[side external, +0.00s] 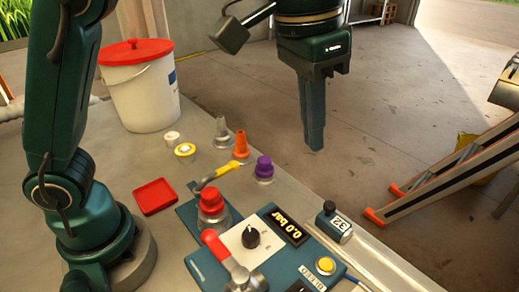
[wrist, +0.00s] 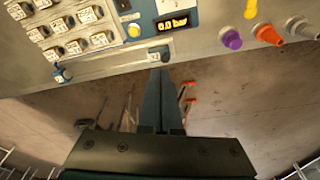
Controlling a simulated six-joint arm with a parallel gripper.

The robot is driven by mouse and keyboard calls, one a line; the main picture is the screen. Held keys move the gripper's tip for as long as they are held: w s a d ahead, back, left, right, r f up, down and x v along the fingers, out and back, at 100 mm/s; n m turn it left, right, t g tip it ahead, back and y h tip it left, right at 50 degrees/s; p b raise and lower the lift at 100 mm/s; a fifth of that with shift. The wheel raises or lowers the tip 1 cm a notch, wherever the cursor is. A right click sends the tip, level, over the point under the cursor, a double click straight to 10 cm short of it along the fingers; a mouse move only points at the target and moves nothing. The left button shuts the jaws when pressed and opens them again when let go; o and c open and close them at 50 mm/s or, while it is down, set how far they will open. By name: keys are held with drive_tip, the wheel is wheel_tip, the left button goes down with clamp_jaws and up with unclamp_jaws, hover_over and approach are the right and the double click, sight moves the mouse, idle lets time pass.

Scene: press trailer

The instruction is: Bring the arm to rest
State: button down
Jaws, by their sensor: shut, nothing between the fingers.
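My gripper (side external: 315,146) hangs pointing down in the side view, beyond the far edge of the bench and high above the concrete floor. Its two fingers are together and nothing is between them. In the wrist view my gripper (wrist: 160,72) shows as two dark fingers side by side, with the tips near the bench edge in the picture. It touches nothing that I can see.
The press panel (side external: 226,240) reads 0.0 bar. Purple (side external: 264,167), orange (side external: 240,143) and grey nozzles (side external: 222,130) stand near the bench edge. A white bucket (side external: 140,95) with red lid, a red tray (side external: 155,196) and a ladder (side external: 450,175) flank it. Open floor lies beyond.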

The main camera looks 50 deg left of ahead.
drive_tip(key=s+a+n+t, duration=0.35)
drive_tip(key=s+a, duration=0.55)
drive_tip(key=a, duration=0.3)
drive_tip(key=s+a+f, duration=0.1)
drive_tip(key=s+f, duration=0.2)
drive_tip(key=f, duration=0.3)
drive_tip(key=shift+f+y, duration=0.15)
drive_tip(key=shift+y, duration=0.25)
drive_tip(key=shift+a+n, duration=0.1)
drive_tip(key=shift+n, duration=0.15)
